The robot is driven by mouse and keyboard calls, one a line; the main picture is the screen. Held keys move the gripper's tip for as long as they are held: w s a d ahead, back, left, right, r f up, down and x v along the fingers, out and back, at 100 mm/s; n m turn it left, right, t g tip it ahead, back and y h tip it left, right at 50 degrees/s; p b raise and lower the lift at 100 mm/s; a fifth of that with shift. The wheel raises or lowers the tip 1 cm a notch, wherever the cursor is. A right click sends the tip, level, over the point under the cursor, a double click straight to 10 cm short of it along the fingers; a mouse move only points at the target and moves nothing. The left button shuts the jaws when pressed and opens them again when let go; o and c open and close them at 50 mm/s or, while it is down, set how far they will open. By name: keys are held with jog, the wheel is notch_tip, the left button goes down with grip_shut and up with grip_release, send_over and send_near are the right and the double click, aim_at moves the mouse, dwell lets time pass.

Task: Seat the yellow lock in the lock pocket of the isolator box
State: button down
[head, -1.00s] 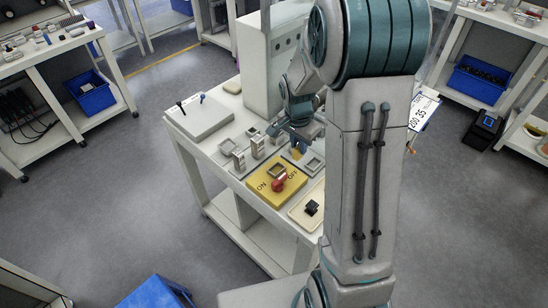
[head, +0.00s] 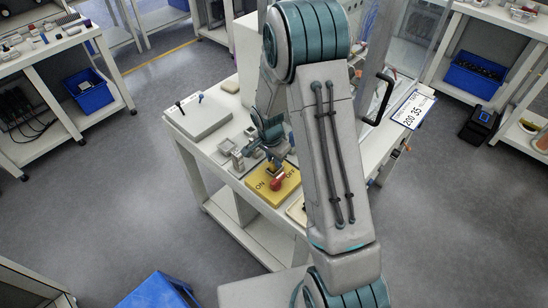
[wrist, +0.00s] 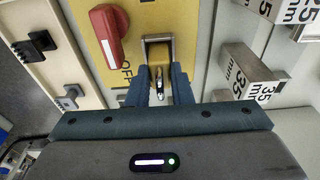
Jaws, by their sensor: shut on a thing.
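The yellow isolator box (head: 262,196) sits on the white bench, with ON and OFF marked on its top. Its red handle (head: 278,183) also shows in the wrist view (wrist: 107,37), left of the grey-framed lock pocket (wrist: 157,42). My gripper (wrist: 157,88) is shut on the yellow lock (wrist: 155,73), which has a metal shackle, and holds it at the near side of the pocket. I cannot tell whether the lock is above the pocket or partly inside it. In the head view my gripper (head: 274,165) is over the far part of the box.
Metal blocks marked 35 mm (wrist: 250,72) stand to the right of the box in the wrist view. A pale tray with a black connector (wrist: 36,45) lies to the left. A grey panel (head: 198,119) is at the bench's far left end.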

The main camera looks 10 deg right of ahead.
jog(key=shift+f, duration=0.1)
jog(key=shift+f+b, duration=0.1)
jog(key=shift+b, duration=0.2)
jog(key=c, duration=1.3)
grip_release()
